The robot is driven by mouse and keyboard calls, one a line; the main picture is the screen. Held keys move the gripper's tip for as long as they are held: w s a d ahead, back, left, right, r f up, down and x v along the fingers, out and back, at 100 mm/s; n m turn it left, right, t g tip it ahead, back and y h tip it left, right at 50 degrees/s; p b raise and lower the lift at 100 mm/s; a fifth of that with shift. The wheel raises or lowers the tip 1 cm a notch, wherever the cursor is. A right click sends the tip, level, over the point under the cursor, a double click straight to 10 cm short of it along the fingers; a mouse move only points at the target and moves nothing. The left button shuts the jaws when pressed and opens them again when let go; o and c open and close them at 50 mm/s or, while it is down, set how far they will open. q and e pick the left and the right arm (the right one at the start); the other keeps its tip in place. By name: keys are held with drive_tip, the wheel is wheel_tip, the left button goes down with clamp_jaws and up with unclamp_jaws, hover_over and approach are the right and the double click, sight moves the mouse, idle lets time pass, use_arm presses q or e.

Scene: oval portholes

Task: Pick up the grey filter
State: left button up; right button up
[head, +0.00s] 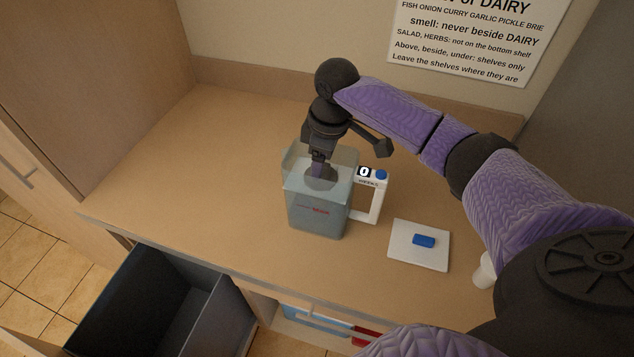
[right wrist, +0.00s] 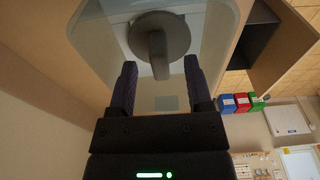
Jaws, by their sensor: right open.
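The grey filter (head: 322,183) sits in the top of a clear, bluish water jug (head: 318,215) on the counter. In the right wrist view the filter (right wrist: 172,28) is a round grey disc with a stubby grip standing out from its middle. My right gripper (head: 317,167) points down over the jug's mouth; it also shows in the right wrist view (right wrist: 159,75). Its two dark fingers are apart, one on either side of the filter's grip, with gaps visible. In the head view the fingertips partly hide the filter. My left gripper is out of view.
The jug's white handle (head: 374,205) has a counter reading 0 and a blue button. A white square pad (head: 407,257) with a blue block (head: 424,240) lies to its right, near a white cup (head: 484,270). An open dark bin (head: 150,300) is below the counter's front edge. The counter's left is clear.

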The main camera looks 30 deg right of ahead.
drive_tip(key=shift+f, duration=0.85)
clamp_jaws()
idle(0.8)
